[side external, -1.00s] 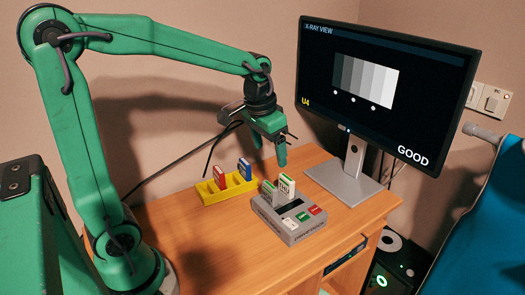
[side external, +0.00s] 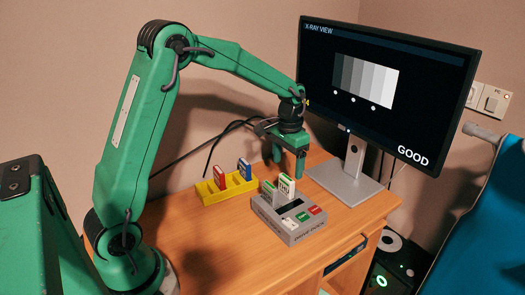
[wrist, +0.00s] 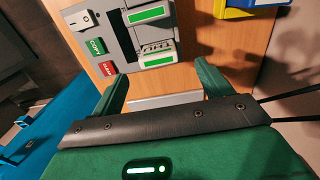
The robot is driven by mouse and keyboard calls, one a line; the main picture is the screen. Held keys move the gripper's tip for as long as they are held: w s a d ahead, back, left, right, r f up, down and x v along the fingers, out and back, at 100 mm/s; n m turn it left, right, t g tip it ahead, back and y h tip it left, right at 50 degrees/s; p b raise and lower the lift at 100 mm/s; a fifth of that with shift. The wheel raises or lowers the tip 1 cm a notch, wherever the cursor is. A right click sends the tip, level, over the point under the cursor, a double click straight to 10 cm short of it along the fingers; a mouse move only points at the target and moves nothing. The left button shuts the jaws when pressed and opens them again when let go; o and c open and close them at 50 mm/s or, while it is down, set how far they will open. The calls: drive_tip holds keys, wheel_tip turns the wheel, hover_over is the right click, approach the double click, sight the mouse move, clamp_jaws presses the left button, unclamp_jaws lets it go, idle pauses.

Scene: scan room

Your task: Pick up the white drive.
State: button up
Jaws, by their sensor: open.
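The white drive (side external: 287,187) stands upright in the grey dock (side external: 272,225), its green-labelled end up. In the wrist view the white drive (wrist: 158,54) lies just beyond the gap between my fingers. A second, greyer drive with a green label (side external: 269,190) stands in the dock beside it; its label (wrist: 147,15) shows farther up in the wrist view. My gripper (side external: 288,163) is open and empty, pointing down, above and slightly behind the white drive. In the wrist view its two fingers (wrist: 160,86) are spread wide, with nothing between them.
A yellow rack (side external: 212,195) left of the dock holds a red drive (side external: 219,178) and a blue drive (side external: 244,168). The monitor stand (side external: 345,180) is close to the right of my gripper. The dock has green COPY and red buttons (side external: 314,211). Table front is clear.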

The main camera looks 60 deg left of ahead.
sight(287, 177)
drive_tip(key=shift+f, duration=1.3)
drive_tip(key=shift+s+d+f, duration=0.1)
drive_tip(key=shift+f, duration=2.5)
drive_tip(key=c, duration=1.1)
drive_tip(key=shift+c, duration=0.2)
drive_tip(key=shift+r, duration=0.15)
